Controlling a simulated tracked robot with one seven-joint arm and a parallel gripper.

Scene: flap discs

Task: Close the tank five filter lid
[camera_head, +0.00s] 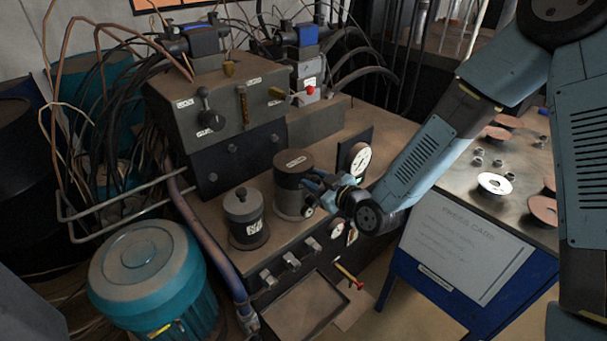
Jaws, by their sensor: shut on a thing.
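A dark cylindrical filter lid (292,165) with a small label on top sits on a grey canister body (290,204) on the bench. The label is too small to read. My gripper (313,186) comes in from the right and is shut at the lid's right side, low on its wall. The fingertips are partly hidden, so the exact grip is hard to see. The lid looks level on the body. A shorter grey canister (244,207) with a knob on top and a white label stands to the left, apart from my gripper.
A valve block (215,110) with hoses and a red knob stands behind. A round gauge (360,160) is close to my wrist. A teal motor (150,275) and bent pipes are at left. A table (505,220) with discs stands right. Front valves and a tray (305,308) lie below.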

